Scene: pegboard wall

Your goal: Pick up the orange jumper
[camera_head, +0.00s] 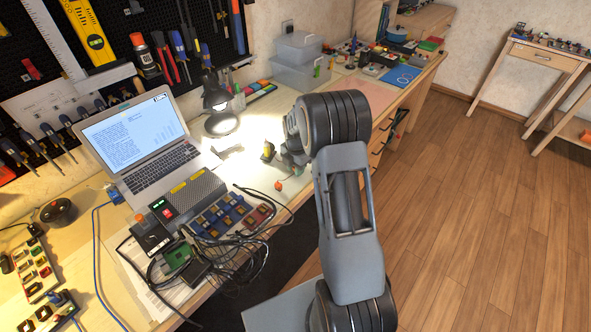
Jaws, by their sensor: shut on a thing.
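My gripper (293,162) is over the lit part of the workbench, just left of my arm's upper joint. It is small and partly hidden by my own wrist. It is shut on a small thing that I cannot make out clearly. A small round orange thing (278,186) shows just below and left of my gripper, at the bench top. I cannot tell whether it is the orange jumper or whether it touches the fingers. No other clear view of the orange jumper shows.
A yellow-and-black item (268,151) stands left of my gripper. A desk lamp (217,105), a laptop (140,140), a grey box (189,193) and a tangle of black cables (225,250) lie further left. Clear plastic boxes (300,62) stand behind. The wooden floor (480,220) at right is open.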

